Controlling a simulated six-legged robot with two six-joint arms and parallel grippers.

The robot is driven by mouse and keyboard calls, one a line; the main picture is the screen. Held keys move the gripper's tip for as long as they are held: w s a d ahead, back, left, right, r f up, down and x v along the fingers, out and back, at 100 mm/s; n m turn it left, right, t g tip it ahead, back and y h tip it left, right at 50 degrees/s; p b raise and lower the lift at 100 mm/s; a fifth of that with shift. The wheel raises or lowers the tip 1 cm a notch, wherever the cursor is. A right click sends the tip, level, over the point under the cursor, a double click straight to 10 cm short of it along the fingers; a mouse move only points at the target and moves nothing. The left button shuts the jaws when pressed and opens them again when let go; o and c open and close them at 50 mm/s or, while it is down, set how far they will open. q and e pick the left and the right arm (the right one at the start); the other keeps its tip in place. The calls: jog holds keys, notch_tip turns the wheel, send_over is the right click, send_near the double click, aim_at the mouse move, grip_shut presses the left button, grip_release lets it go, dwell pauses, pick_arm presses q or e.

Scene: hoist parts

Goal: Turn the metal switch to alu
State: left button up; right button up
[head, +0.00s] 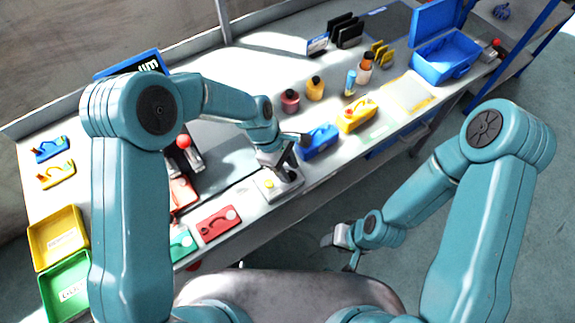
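A small pale grey box (279,187) with a yellow button sits at the front edge of the bench, and it may be the metal switch. No label reading alu is legible on it. My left gripper (287,168) is right over this box, its dark fingers pointing down and close to its top. The fingers hide part of the box, and I cannot tell whether they touch or grip anything. My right gripper (346,250) hangs low in front of the bench, away from the parts; its finger gap is unclear.
A blue box (320,141) and a yellow box (357,116) stand just right of my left gripper. Red (218,223) and green (182,244) plates lie to its left. A blue-edged screen (143,66) shows "um" behind my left arm. Bottles (290,100) stand farther back.

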pick_arm(q)
jog(key=shift+w+f, duration=0.15)
jog(key=shift+f, duration=0.15)
jog(key=shift+c, duration=0.3)
jog(key=shift+s+d+r, duration=0.1)
jog(key=shift+s, duration=0.1)
jog(key=c, duration=0.5)
jog(key=shift+w, duration=0.1)
grip_shut()
